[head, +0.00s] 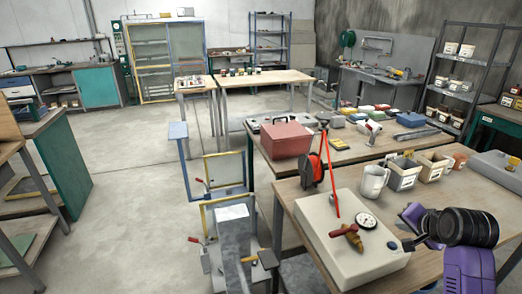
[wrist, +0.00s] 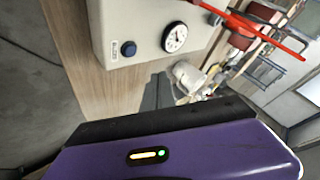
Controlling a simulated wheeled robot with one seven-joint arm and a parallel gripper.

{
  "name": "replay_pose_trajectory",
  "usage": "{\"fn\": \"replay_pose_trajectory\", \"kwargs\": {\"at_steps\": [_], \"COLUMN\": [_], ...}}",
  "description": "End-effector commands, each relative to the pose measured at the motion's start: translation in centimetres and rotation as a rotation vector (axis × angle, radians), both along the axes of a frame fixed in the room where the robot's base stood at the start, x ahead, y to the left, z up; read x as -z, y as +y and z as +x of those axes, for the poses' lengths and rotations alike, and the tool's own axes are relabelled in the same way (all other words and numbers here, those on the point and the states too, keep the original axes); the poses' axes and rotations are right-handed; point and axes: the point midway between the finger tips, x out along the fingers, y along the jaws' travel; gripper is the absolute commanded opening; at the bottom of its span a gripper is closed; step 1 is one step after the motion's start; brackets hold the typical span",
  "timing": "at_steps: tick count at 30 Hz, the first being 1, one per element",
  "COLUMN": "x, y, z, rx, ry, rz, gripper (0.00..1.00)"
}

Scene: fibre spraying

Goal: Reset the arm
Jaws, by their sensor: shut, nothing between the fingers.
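My arm comes in at the lower right of the head view, with purple and black links. My gripper (head: 414,242) is near the right edge of the pale control box (head: 335,252), close to its dark button. In the wrist view my dark fingers (wrist: 158,92) show beyond my purple wrist housing, shut and empty. The box (wrist: 110,20) is past them, with a blue button (wrist: 128,49) and a round white gauge (wrist: 175,37). I cannot tell whether the gripper touches the box.
A red-handled valve (head: 349,235) and the gauge (head: 367,220) sit on the box. A white mug (head: 373,182), small grey bins (head: 403,173) and a red-black reel (head: 313,169) stand behind. A red toolbox (head: 286,139) is on the table beyond. Open floor (head: 130,190) lies left.

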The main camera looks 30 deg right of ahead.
Motion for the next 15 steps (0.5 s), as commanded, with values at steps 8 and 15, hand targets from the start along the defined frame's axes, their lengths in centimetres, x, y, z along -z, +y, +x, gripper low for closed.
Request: {"fn": "replay_pose_trajectory", "kwargs": {"at_steps": [8,15], "x": [-2.4,-7.4], "y": [-1.5,-2.3], "z": [1.2,1.8], "rx": [-0.04,-0.054], "ry": [-0.048,-0.189], "rz": [-0.133,-0.424], "gripper": [0.0,0.0]}}
